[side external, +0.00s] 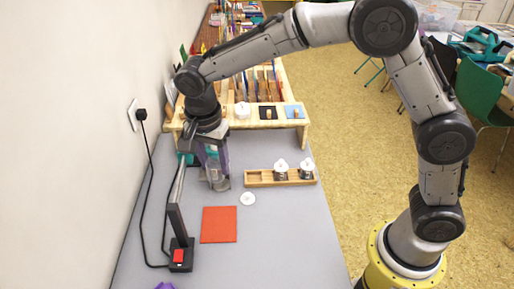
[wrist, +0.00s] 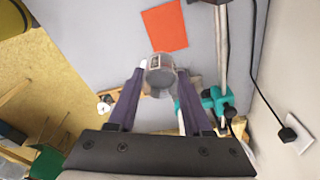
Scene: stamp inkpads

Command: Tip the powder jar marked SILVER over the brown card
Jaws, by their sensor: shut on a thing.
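My gripper (wrist: 160,73) points down and is shut on a clear jar (wrist: 160,82) with grey contents, held between its purple fingers. In the side view the jar (side external: 218,182) looks about upright at the table's surface; I cannot tell whether it touches. Its label cannot be read. An orange-red card (side external: 219,224) lies flat on the grey table in front of the jar; it also shows at the top of the wrist view (wrist: 165,25). I see no plainly brown card. A loose white lid (side external: 248,199) lies between the jar and the card, to the right.
A wooden rack (side external: 256,179) right of the jar holds two white-lidded jars (side external: 281,170) (side external: 307,170). A wooden shelf (side external: 302,128) stands behind. A grey lamp-like stand (side external: 175,225) with a cable rises close left of the card and gripper. The table front right is clear.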

